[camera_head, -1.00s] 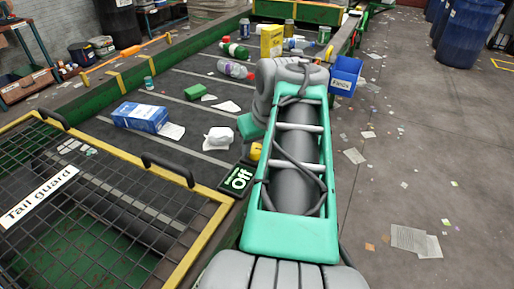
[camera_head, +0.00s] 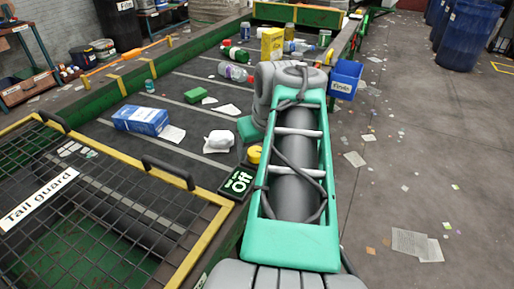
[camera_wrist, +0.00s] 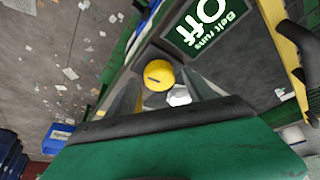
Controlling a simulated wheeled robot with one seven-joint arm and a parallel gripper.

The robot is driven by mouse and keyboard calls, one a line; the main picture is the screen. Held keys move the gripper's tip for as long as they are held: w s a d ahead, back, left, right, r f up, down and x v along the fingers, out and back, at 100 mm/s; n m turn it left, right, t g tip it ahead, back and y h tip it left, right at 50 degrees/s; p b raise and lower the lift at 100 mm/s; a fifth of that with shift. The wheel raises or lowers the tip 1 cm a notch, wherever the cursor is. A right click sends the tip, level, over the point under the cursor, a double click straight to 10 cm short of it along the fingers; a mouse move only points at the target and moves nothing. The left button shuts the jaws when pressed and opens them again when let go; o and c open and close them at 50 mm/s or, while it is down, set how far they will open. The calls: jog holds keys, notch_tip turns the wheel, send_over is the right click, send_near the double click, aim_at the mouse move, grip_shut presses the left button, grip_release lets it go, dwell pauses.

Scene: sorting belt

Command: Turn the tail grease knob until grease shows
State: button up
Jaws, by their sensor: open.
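A round yellow knob (camera_wrist: 160,75) with a dark mark on its face shows in the wrist view, close to the belt's edge. My gripper (camera_wrist: 163,90) is open, with grey fingers on either side of the knob and apart from each other. I cannot tell whether they touch it. In the head view, the yellow knob (camera_head: 254,155) is partly in sight to the left of my arm, beside the Off sign (camera_head: 237,181). My fingers are hidden there.
The meshed tail guard (camera_head: 125,225), with yellow frame and black handles, covers the belt's near end. Several items lie on the belt, including a blue box (camera_head: 140,120). A blue bin (camera_head: 346,78) hangs at the right edge. Paper scraps litter the floor.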

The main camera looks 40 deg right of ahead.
jog(key=p+v, duration=0.2)
jog(key=v, duration=0.6)
jog(key=shift+d+f, duration=0.1)
